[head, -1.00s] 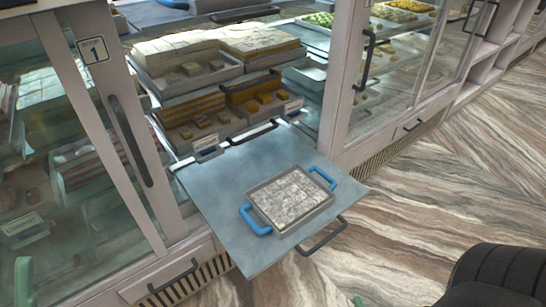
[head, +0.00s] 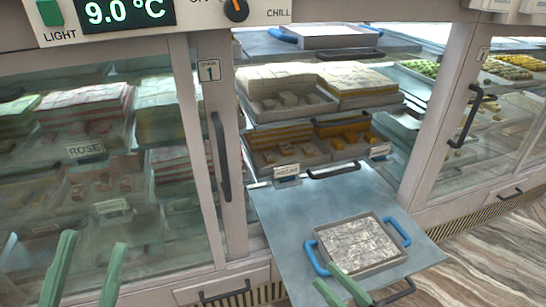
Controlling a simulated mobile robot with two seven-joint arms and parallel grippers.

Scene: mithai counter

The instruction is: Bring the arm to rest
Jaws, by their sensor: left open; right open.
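My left gripper (head: 94,242) shows as two green fingers at the bottom left of the head view, in front of the glass of the left cabinet. It is open with nothing between its fingers. My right gripper (head: 328,276) shows at the bottom middle, its green fingers near the lower edge of the pulled-out shelf (head: 290,215). It is open, and I see nothing held. A grey tray (head: 375,262) of pale silvery sweets with two blue handles (head: 398,232) rests flat on the shelf. Whether the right fingers touch the tray or shelf is not clear. Both arms are mostly out of view.
Trays of sweets (head: 290,112) fill the open cabinet bay behind the shelf. Glass doors with dark handles (head: 221,155) stand on both sides. A control panel (head: 160,12) reads 9.0 °C at the top. Marble-patterned floor (head: 490,258) lies clear at the right.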

